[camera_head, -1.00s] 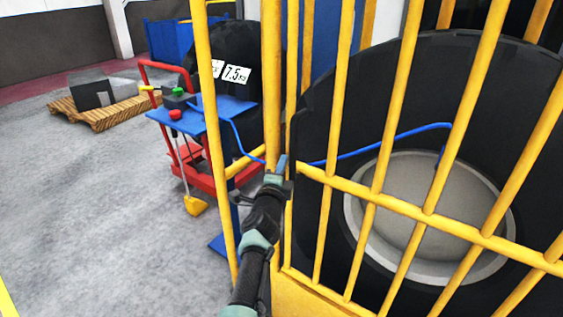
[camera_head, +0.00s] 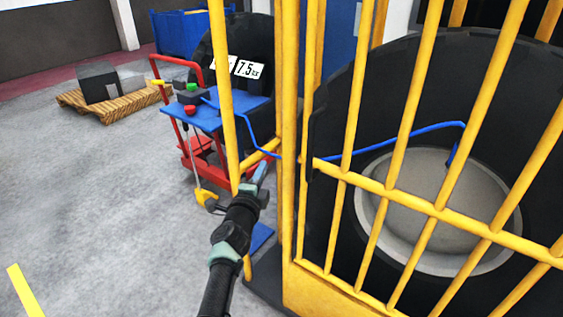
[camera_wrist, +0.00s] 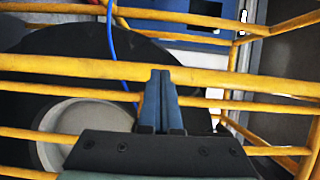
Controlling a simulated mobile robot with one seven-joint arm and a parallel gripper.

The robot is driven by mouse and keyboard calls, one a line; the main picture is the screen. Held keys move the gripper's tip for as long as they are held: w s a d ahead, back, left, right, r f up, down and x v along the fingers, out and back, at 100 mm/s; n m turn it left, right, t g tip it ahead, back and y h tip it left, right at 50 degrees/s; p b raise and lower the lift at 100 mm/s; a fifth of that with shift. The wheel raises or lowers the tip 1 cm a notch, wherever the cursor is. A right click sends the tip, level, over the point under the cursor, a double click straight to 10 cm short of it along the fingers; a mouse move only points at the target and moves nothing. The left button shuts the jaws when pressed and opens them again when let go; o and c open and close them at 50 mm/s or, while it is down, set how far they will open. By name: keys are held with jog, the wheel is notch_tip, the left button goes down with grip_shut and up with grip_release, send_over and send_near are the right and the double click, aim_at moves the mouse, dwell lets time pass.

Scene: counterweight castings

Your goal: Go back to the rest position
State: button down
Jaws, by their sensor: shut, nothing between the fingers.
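My gripper (camera_head: 262,172) is at the end of my dark arm, beside the yellow cage's near post in the head view. Its blue-grey fingers are shut together and empty. In the wrist view, the shut fingers (camera_wrist: 158,100) point toward the yellow bars (camera_wrist: 215,80); whether they touch a bar I cannot tell. The yellow barred cage (camera_head: 372,187) stands to the right of my arm.
A blue hose (camera_head: 400,140) runs behind the bars. A blue-topped stand (camera_head: 225,118) with red and green buttons and a red trolley frame (camera_head: 205,160) stand beyond my gripper. A wooden pallet (camera_head: 115,103) lies at the far left. Grey floor (camera_head: 110,210) at left is open.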

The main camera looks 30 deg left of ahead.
jog(key=d+r+n+t+p, duration=0.25)
jog(key=d+r, duration=0.55)
jog(key=r, duration=0.5)
jog(key=s+d+r+n+t+p, duration=0.1)
jog(key=d+r+n+t, duration=0.15)
jog(key=d+r, duration=0.7)
jog(key=d+r+n+t+p, duration=0.15)
jog(key=d+r+n, duration=0.3)
jog(key=r, duration=1.05)
jog(key=s+d+r+n+t+h+p, duration=0.2)
jog(key=s+d+r+h, duration=0.1)
jog(key=s+d+r, duration=0.5)
jog(key=s+d+r+n+t+h+p, duration=0.2)
jog(key=s+d+r+h, duration=0.1)
jog(key=s+d+r, duration=0.6)
jog(key=s+r, duration=0.3)
jog(key=s, duration=0.3)
jog(key=shift+s+d+p, duration=0.2)
jog(key=shift+s+p, duration=0.15)
jog(key=shift+p, duration=0.05)
jog(key=shift+r, duration=0.1)
